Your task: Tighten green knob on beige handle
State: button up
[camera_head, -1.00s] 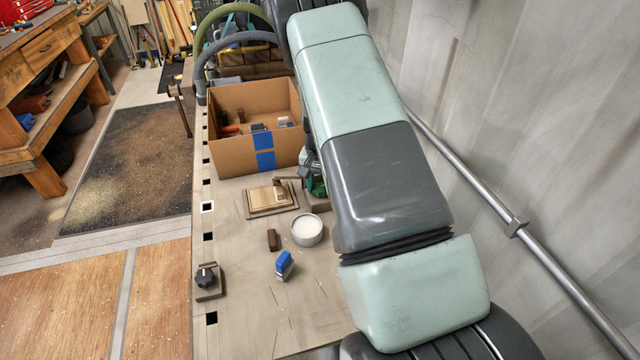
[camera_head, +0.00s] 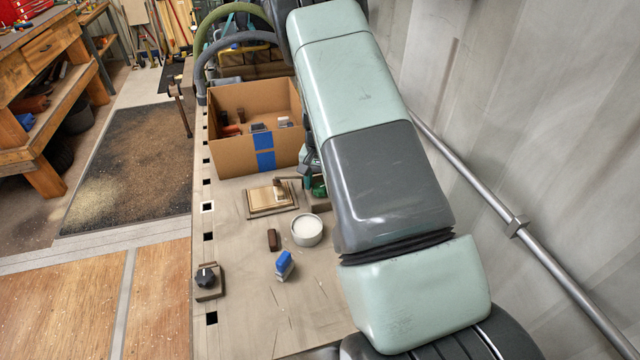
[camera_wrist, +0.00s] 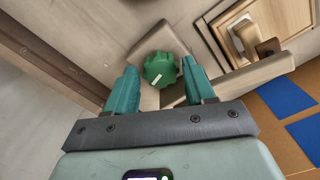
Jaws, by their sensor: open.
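The green knob (camera_wrist: 160,70) shows in the wrist view, round and lobed, with a white mark on its face. It sits on the beige handle (camera_wrist: 245,73), a bar that runs toward a wooden panel (camera_wrist: 280,20). My gripper (camera_wrist: 160,88) is open, with one green finger on each side of the knob. I see gaps between the fingers and the knob; whether either finger touches it lower down, I cannot tell. In the head view a part of the green knob (camera_head: 318,187) shows beside my arm, which hides much of that area. The panel (camera_head: 270,199) lies on the bench left of it.
A cardboard box (camera_head: 228,157) with blue tape stands behind the panel. A white round tub (camera_head: 307,230), a brown block (camera_head: 272,240) and a blue-topped brush (camera_head: 284,266) stand in front. A black knob (camera_head: 206,278) sits at the bench's left edge. A wall is at the right.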

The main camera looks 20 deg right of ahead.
notch_tip(320, 180, up, 10)
dwell(0.4)
jog(key=shift+o, duration=1.4)
notch_tip(320, 180, down, 11)
jog(key=n, duration=1.2)
jog(key=shift+d+r, duration=0.15)
jog(key=shift+r, duration=0.05)
